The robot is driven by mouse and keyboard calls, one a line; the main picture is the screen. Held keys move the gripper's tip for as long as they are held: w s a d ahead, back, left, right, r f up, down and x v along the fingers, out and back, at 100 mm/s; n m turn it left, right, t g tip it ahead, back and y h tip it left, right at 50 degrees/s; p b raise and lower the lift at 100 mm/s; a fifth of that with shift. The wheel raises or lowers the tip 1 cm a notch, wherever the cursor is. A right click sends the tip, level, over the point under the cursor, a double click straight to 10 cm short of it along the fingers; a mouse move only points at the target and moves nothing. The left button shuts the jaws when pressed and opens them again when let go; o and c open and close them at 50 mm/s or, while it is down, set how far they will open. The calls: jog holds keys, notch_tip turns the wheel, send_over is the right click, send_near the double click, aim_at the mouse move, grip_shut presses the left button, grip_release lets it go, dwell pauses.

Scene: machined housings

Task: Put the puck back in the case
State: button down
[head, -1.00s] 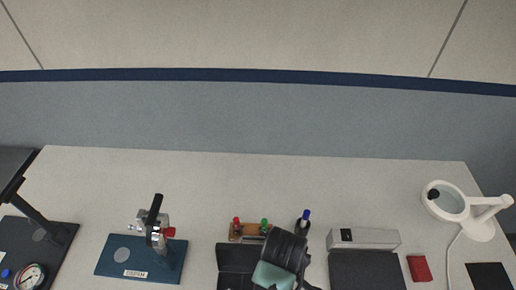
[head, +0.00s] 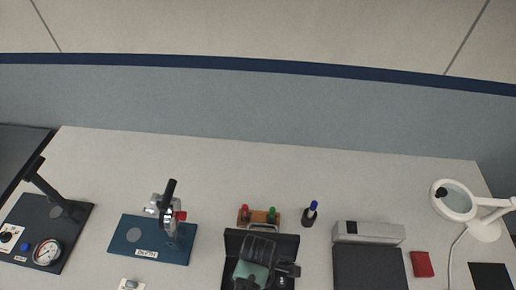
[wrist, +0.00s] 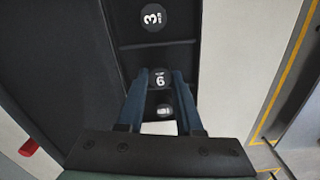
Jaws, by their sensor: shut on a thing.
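The open black case (head: 289,241) lies at the bottom middle of the head view, partly covered by my arm. In the wrist view its dark interior (wrist: 158,58) shows dividers and a round white label reading 3 (wrist: 152,17). My gripper (wrist: 165,76) is over the case, its two blue fingers closed on a dark puck (wrist: 159,86) whose label looks like an upside-down 6 or 9. A smaller pale label (wrist: 164,110) shows between the fingers, nearer the palm; I cannot tell what bears it. Contact between puck and case is unclear.
Behind the case stand a wooden holder (head: 259,224) and a blue-tipped marker in a black cup (head: 311,213). A blue clamp fixture (head: 130,235) is left; a grey box (head: 367,232) with a dark slab (head: 368,268) is right. A magnifier lamp (head: 456,200) stands far right.

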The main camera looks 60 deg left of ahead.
jog(key=shift+f, duration=0.4)
jog(key=c, duration=0.6)
grip_release()
jog(key=shift+f, duration=0.15)
jog(key=shift+o, duration=0.2)
